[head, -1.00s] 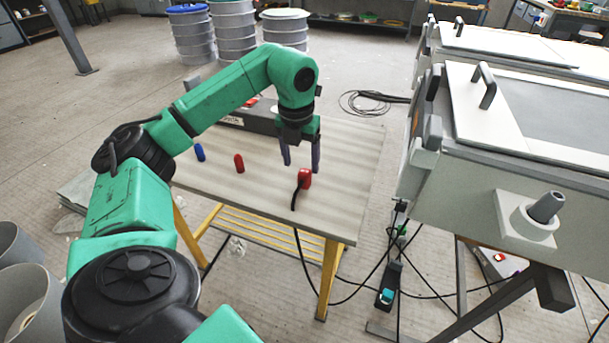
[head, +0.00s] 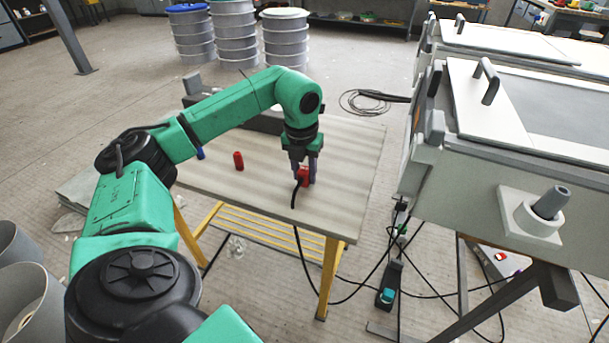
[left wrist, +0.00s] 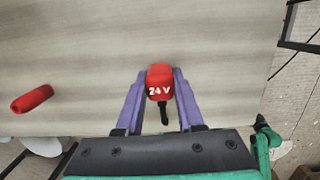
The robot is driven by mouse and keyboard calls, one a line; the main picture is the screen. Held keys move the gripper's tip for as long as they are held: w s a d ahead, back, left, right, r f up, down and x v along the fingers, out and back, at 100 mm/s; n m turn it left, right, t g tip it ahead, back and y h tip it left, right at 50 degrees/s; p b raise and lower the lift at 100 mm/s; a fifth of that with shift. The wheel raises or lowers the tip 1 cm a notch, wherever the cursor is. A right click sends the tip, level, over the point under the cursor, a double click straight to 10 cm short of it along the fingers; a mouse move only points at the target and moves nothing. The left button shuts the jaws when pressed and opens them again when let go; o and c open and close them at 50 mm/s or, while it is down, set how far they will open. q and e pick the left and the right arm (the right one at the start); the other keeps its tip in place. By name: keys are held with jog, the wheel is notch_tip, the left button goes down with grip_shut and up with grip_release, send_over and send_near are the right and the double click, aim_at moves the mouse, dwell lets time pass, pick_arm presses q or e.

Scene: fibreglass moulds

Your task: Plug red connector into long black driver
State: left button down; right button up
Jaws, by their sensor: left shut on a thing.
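The red connector (head: 302,177), with a black cable, stands on the table near its front right part. In the left wrist view the red connector (left wrist: 160,82) shows "24 V" in white. My left gripper (head: 306,174) is down around it, its purple fingers on either side; in the left wrist view the gripper (left wrist: 160,84) is shut on it. The cable runs off the table's front edge. I cannot make out a long black driver with certainty; a dark grey box at the back of the table is partly hidden behind my left arm. My right gripper is not in view.
A red cylinder (head: 238,161) lies left of the connector, also in the left wrist view (left wrist: 32,99). A blue one (head: 199,152) is farther left, near my arm. The table (head: 345,165) is clear on its right. A large grey mould (head: 480,150) stands to the right.

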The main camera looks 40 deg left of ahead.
pick_arm(q)
jog(key=shift+r, duration=0.3)
notch_tip(320, 180, up, 13)
jog(key=p, duration=0.4)
notch_tip(320, 180, up, 6)
jog(key=p, duration=0.4)
send_over(305, 168)
jog(key=shift+r, duration=0.2)
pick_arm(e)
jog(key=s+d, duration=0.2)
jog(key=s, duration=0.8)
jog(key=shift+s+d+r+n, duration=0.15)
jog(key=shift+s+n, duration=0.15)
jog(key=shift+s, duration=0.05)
